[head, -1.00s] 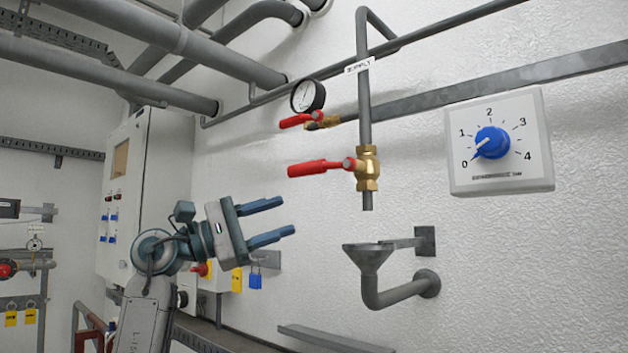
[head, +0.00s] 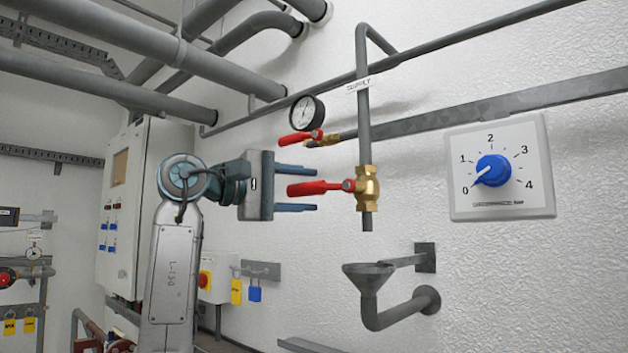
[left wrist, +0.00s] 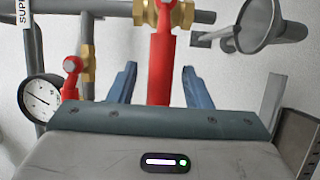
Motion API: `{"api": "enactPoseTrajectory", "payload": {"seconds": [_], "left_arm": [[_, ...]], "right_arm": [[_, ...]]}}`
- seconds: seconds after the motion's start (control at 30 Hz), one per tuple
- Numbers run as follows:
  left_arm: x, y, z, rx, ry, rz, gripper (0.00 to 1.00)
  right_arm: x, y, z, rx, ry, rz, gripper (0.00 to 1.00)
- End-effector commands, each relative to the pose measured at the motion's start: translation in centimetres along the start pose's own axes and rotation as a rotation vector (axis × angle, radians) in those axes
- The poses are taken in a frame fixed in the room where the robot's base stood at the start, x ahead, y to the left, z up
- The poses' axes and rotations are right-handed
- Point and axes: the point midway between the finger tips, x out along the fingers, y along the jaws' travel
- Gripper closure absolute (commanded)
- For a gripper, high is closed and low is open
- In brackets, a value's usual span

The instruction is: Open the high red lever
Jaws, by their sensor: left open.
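Two red levers show in the head view. The higher one (head: 299,138) sits on a small brass valve just below the pressure gauge, and it also shows in the left wrist view (left wrist: 71,79). The lower, larger one (head: 318,187) points left from a brass valve (head: 367,187) on the vertical pipe. My left gripper (head: 315,188) is open around this lower lever, one finger above and one below in the head view. In the left wrist view the lower lever (left wrist: 160,68) lies between the two fingers, with gaps on both sides. My right gripper is out of view.
The pressure gauge (head: 307,113) and the vertical pipe (head: 363,110) are close to my left gripper. A grey funnel (head: 368,272) is below the valve. A blue dial (head: 492,170) is on the wall at right, and a control cabinet (head: 135,210) stands behind my arm.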

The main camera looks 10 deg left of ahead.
Motion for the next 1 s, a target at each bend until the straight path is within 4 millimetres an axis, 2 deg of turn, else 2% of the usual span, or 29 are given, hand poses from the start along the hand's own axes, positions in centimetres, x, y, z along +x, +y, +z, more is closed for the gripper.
{"api": "enactPoseTrajectory", "payload": {"seconds": [0.1,0.2,0.53,0.77,1.0], "left_arm": [[1.6,0.2,0.0,-0.002,-0.001,-0.001,0.55],[2.2,0.1,0.0,-0.001,-0.001,0.0,0.55],[2.5,0.0,0.0,-0.001,0.001,0.001,0.55],[2.5,0.0,0.0,-0.001,0.001,0.001,1.0],[2.4,-0.1,-0.2,-0.006,0.001,0.003,1.0]], "right_arm": [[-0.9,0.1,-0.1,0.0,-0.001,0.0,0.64],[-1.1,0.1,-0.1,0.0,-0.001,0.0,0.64],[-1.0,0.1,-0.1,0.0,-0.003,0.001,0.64],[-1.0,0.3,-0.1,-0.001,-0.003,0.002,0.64],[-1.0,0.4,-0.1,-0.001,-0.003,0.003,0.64]]}}
